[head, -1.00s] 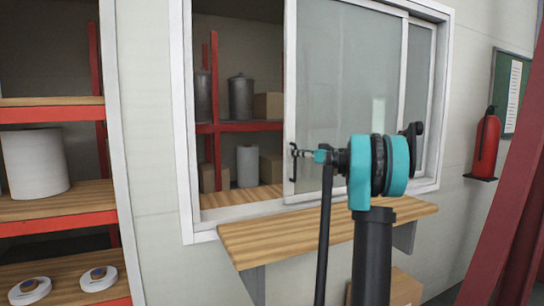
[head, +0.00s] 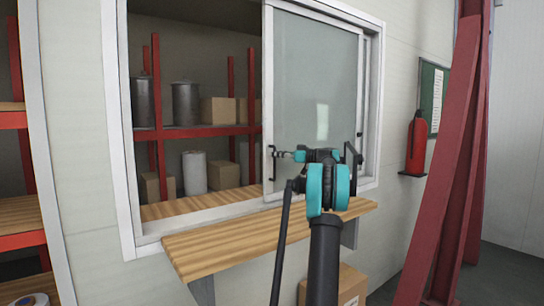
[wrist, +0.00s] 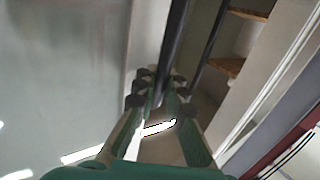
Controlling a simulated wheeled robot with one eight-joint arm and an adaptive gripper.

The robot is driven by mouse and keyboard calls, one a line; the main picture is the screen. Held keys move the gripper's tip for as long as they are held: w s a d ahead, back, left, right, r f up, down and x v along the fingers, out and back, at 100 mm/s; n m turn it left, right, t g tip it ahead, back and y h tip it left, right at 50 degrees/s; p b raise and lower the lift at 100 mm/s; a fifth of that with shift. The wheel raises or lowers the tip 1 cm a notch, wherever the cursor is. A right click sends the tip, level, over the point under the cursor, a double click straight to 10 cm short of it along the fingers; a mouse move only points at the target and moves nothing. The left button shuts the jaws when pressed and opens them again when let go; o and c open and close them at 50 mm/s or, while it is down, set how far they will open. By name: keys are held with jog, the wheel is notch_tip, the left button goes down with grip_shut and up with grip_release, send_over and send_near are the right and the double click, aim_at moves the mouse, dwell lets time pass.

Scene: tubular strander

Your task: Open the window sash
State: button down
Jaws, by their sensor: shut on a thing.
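The window sash (head: 318,75) is a pale-framed glass panel on the right side of the window, with a wide opening to its left. A dark upright bar handle (head: 273,164) is on the sash's left stile. My gripper (head: 282,154) is shut on the handle. In the wrist view the fingers (wrist: 157,92) close around the dark handle bar (wrist: 174,45), with the sash glass (wrist: 60,70) to the left. The exact finger contact is partly hidden by the fingers themselves.
A wooden sill shelf (head: 235,238) juts out below the window, under my arm. Red shelving with cans and boxes (head: 218,110) stands behind the opening. A fire extinguisher (head: 417,145) hangs on the wall to the right, near a slanting red beam (head: 445,165).

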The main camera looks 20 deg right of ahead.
jog(key=c, duration=1.9)
grip_release()
jog(key=shift+o, duration=0.2)
jog(key=shift+d, duration=0.1)
jog(key=v, duration=1.2)
jog(key=shift+s, duration=0.1)
